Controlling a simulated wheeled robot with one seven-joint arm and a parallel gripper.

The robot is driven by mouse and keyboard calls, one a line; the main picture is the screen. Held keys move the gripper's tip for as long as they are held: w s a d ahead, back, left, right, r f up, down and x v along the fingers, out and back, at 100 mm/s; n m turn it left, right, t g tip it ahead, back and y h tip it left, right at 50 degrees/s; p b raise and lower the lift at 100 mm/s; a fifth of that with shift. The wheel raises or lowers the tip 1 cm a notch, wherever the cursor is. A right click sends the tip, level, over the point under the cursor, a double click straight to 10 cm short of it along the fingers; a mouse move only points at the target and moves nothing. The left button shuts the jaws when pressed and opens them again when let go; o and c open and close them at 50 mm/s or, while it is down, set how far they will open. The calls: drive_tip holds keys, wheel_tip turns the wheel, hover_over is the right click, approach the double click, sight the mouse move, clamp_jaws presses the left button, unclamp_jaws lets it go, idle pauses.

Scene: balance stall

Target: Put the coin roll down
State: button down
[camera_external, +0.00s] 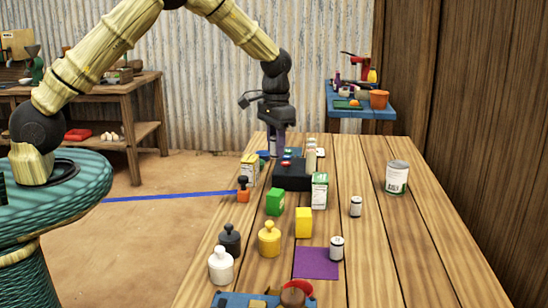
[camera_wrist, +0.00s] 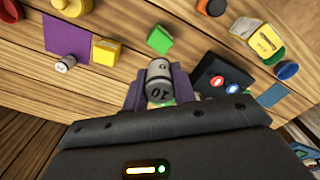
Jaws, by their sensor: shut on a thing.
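My gripper (camera_wrist: 155,92) is shut on a grey coin roll (camera_wrist: 159,80) marked 10, held between its purple fingers in the wrist view. In the external view my gripper (camera_external: 277,143) points down over the far part of the table, by the black box with coloured buttons (camera_external: 292,176). The held roll cannot be made out there. A similar small roll (camera_external: 337,248) stands at the edge of the purple mat (camera_external: 316,264); it also shows in the wrist view (camera_wrist: 65,63). Another small roll (camera_external: 356,207) stands farther right.
Green block (camera_external: 275,202), yellow block (camera_external: 303,222), green-white carton (camera_external: 319,190), yellow weight (camera_external: 269,239), white weight (camera_external: 221,266) and black weight (camera_external: 229,239) stand along the left and middle of the wooden table. A large can (camera_external: 397,178) stands at right. The table's right front is clear.

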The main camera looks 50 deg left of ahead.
drive_tip(key=p, duration=0.1)
hover_over(276, 192)
drive_tip(key=shift+f, duration=3.1)
drive_tip(key=shift+f, duration=0.15)
drive_tip(key=shift+f+p, duration=0.6)
drive_tip(key=shift+f, duration=1.15)
drive_tip(key=shift+f, duration=0.15)
drive_tip(key=c, duration=1.1)
unclamp_jaws()
drive_tip(key=shift+c, duration=0.2)
